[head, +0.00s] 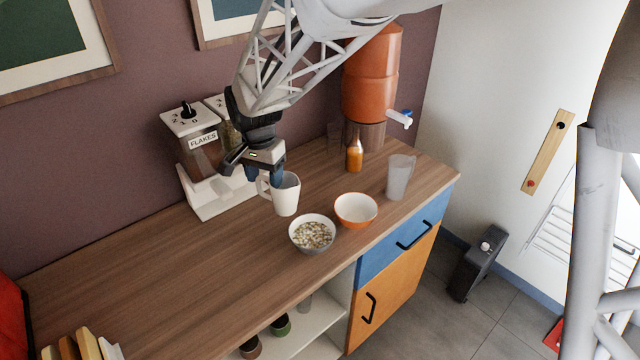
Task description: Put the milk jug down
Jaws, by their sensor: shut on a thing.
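The milk jug (286,198) is white and upright, over the wooden counter (150,270) and just behind the bowl of cereal. My gripper (264,178) comes down from above and is shut on the jug's handle, on the jug's left side. The fingers partly hide the handle and the rim. I cannot tell whether the jug's base touches the counter or hangs slightly above it. What is inside the jug is not clear to see.
A bowl of cereal (312,235) and an empty orange bowl (355,210) stand close in front of the jug. A flakes dispenser (202,160) is behind left. An orange bottle (354,156) and a translucent pitcher (400,177) stand right.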

